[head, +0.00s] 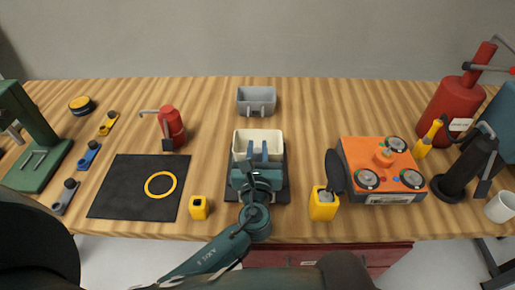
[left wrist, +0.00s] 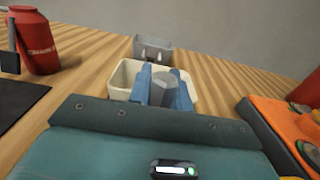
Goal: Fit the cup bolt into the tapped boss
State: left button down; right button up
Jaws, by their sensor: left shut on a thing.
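My left gripper (head: 257,149) reaches over the dark base at the middle of the table, its blue fingers pointing at a cream cup (head: 271,136). In the left wrist view the fingers (left wrist: 161,92) are shut on a grey six-sided piece (left wrist: 164,88), which looks like the head of the cup bolt. The bolt's shank is hidden. The cream cup (left wrist: 120,79) stands just beyond and around the fingertips in that view; I cannot tell whether they touch. I cannot make out the tapped boss; my gripper covers that area. My right gripper does not show.
A grey cup (head: 256,98) with two tabs stands behind. An orange box with dials (head: 350,150) and a yellow holder (head: 323,207) are to the right. A black mat (head: 125,185), a small yellow block (head: 198,208) and a red bottle (head: 172,124) are left.

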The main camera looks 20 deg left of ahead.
pick_arm(q)
jog(key=shift+f+b, duration=0.3)
jog(key=shift+f, duration=0.15)
jog(key=shift+f, duration=0.2)
jog(key=c, duration=1.5)
grip_release()
jog(key=shift+c, duration=0.2)
jog(key=shift+o, duration=1.7)
jog(key=shift+f, duration=0.1)
